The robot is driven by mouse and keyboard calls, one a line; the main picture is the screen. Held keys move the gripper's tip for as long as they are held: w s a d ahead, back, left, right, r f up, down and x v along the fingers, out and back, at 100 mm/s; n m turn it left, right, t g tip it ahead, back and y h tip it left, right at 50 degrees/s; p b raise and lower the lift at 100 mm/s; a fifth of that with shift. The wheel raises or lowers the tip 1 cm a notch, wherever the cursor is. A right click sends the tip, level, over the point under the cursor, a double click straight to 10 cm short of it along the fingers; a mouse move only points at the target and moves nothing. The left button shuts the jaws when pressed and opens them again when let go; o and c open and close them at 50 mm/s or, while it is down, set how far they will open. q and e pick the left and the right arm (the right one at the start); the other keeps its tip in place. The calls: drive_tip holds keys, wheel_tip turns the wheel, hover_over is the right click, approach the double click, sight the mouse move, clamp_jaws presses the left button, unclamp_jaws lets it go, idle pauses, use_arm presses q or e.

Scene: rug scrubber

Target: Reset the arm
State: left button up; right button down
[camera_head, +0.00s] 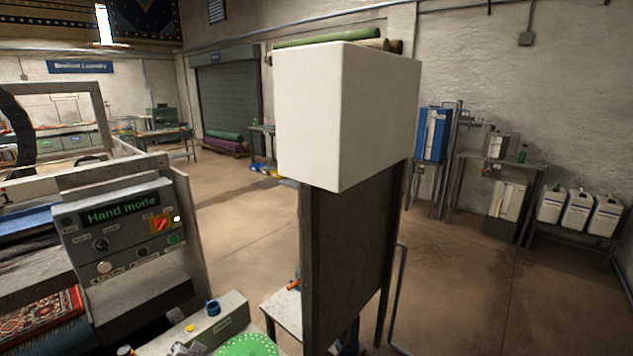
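Below the screen are a black knob (101,244), a red switch on a yellow plate (160,223), a green button (173,239) and a white button (104,268). The small labels are too blurred to read surely. I cannot tell which thing the task's arm is.
A large white box (345,115) on a dark upright panel (345,260) blocks the middle. A grey box with a blue knob (212,307) and a green disc (247,346) are at the bottom. White canisters (580,212) stand at right. Open floor (450,270) lies between.

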use_arm(q)
drive_tip(key=s+d+f+n+g+h, duration=0.1)
drive_tip(key=s+d+f+g+h, duration=0.15)
drive_tip(key=s+d, duration=0.45)
drive_tip(key=s+d+f+g+h, duration=0.2)
drive_tip(key=s+d+f+h, duration=0.1)
drive_tip(key=s, duration=0.8)
wheel_tip(320, 180, down, 34)
drive_tip(key=s, duration=0.3)
drive_tip(key=s+a+f+g, duration=0.1)
drive_tip(key=s+a+f, duration=0.1)
drive_tip(key=s+f, duration=0.7)
drive_tip(key=s+a+f+g, duration=0.1)
drive_tip(key=s+a+f, duration=0.1)
drive_tip(key=s+f, duration=0.8)
drive_tip(key=shift+s+a+f, duration=0.2)
drive_tip(key=shift+s+f, duration=0.1)
drive_tip(key=shift+s, duration=1.15)
